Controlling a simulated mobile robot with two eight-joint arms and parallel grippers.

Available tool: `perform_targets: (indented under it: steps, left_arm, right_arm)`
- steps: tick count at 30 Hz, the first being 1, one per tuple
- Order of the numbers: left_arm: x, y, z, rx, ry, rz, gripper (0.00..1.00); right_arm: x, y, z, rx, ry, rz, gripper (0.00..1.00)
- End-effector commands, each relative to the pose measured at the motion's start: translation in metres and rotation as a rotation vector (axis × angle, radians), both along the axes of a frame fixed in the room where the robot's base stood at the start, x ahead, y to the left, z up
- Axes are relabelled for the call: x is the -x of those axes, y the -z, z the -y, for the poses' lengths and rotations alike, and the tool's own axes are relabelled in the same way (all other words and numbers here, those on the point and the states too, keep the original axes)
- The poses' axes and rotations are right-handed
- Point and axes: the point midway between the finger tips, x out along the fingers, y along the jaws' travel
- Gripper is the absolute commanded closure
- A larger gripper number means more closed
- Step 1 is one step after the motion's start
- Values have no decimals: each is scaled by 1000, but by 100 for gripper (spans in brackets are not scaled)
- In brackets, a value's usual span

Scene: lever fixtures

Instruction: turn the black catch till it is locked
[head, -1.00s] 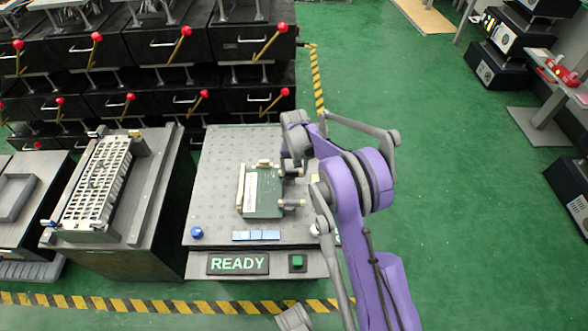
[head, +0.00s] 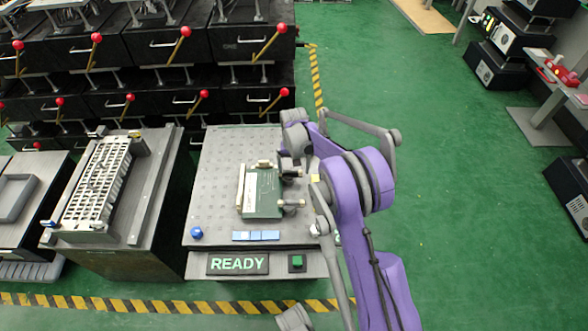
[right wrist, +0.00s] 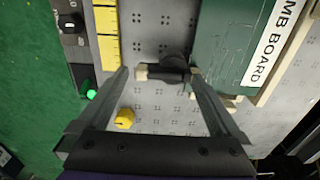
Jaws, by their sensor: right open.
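The black catch (right wrist: 176,62) shows in the right wrist view, a dark stubby part with cream ends beside the green board (right wrist: 222,40). My right gripper (right wrist: 161,73) is open, with one finger on each side of the catch; I cannot tell whether either touches it. In the head view the green board (head: 264,192) lies on a grey perforated plate (head: 222,165), with dark fittings along its right edge. My right arm covers part of that side, and its fingertips are hard to make out there.
A blue knob (head: 197,232) and a blue strip (head: 256,235) lie at the plate's front. Below are a READY sign (head: 238,263) and a green button (head: 297,262). A yellow knob (right wrist: 125,119) is near one finger. Green floor is open to the right.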

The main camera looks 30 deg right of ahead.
Motion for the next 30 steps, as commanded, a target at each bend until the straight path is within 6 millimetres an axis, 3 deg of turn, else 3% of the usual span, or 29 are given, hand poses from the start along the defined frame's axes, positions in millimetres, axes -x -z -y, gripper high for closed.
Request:
perform_targets:
  steps: [9, 15, 30]
  left_arm:
    - [2, -19, 0, 0, 0, 6, 50]
    - [3, -26, 0, 0, 0, 9, 50]
    - [3, -27, 0, 0, 0, 9, 50]
  right_arm:
    - [1, -65, 0, 1, 1, 1, 0]
    - [1, -93, 0, 0, 1, 0, 0]
    - [0, -100, 0, 0, 1, 0, 0]
